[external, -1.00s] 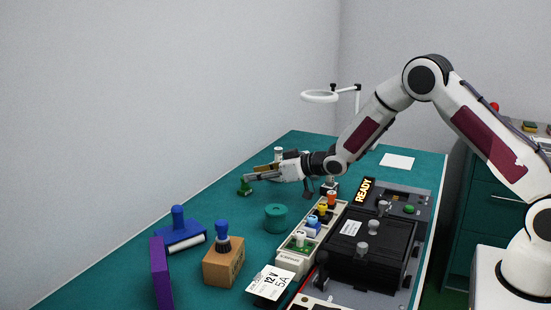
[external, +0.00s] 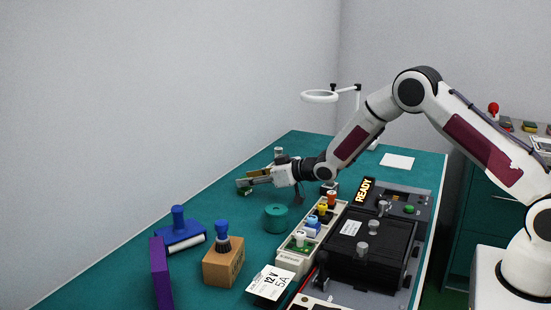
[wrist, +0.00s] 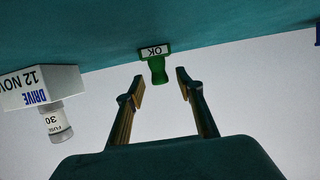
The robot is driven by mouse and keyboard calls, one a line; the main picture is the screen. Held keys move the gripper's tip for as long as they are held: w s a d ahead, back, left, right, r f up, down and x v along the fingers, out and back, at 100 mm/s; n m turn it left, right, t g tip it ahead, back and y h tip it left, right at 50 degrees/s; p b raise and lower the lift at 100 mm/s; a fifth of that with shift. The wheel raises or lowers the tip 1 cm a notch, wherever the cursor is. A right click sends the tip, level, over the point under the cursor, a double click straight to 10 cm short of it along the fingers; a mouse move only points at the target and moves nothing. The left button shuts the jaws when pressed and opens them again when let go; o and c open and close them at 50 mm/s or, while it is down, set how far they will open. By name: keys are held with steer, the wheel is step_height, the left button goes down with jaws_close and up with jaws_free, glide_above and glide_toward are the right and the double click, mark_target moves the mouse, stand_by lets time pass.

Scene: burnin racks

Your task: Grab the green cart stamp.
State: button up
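The green stamp (wrist: 158,70) stands on the teal bench top with an "OK" label on its base. In the wrist view it is centred just beyond my fingertips, its handle in line with the gap between them. My gripper (wrist: 161,89) is open and empty, with one finger to each side. In the external view my gripper (external: 249,180) is low over the far left of the bench, and its fingers largely hide the stamp.
A white block marked "DRIVE 12 NOV" with a fuse (wrist: 52,120) stands left in the wrist view.

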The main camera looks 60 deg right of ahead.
steer(key=shift+x, duration=1.1)
jaws_close()
